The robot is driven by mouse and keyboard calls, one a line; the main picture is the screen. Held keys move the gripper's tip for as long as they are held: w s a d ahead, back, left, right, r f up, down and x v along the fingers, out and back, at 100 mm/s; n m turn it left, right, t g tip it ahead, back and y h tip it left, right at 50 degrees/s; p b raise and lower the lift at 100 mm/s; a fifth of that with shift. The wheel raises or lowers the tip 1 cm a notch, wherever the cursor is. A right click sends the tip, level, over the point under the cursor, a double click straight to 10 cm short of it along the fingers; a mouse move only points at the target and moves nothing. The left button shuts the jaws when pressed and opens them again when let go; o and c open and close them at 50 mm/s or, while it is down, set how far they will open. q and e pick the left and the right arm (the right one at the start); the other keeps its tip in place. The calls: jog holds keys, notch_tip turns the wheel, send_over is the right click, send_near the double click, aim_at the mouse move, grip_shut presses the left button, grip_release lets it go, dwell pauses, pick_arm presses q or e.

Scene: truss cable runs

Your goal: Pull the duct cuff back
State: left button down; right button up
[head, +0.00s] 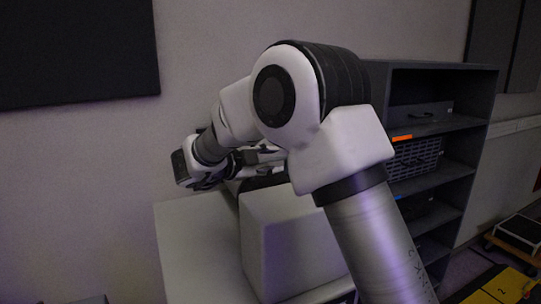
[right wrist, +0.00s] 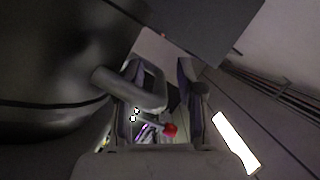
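I cannot make out the duct cuff for certain in either view. In the head view my right gripper (head: 252,158) is small and dark, partly hidden by my own arm, above the far end of a pale box (head: 290,240). A dark rounded thing (head: 262,182) shows just under it. In the right wrist view the two fingers of my right gripper (right wrist: 160,105) stand apart. A curved grey bar (right wrist: 135,92) from a large dark rounded body (right wrist: 45,80) crosses the left finger. I cannot tell whether they touch. My left gripper is not in view.
A grey shelf unit (head: 480,130) stands at the right. A red-tipped thing (right wrist: 170,130) shows beyond the fingers. A bright light strip (right wrist: 236,145) and dark cable runs (right wrist: 285,95) lie at the right.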

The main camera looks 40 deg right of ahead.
jog(key=shift+a, duration=0.15)
jog(key=shift+c, duration=1)
grip_shut()
jog(key=shift+r, duration=0.1)
jog(key=w, duration=0.1)
jog(key=w+d+p, duration=0.1)
jog(key=w, duration=0.1)
jog(key=shift+w, duration=0.1)
jog(key=shift+w+d, duration=0.1)
jog(key=shift+w, duration=0.25)
jog(key=shift+s, duration=0.15)
grip_release()
jog(key=shift+o, duration=1)
jog(key=shift+s+d, duration=0.1)
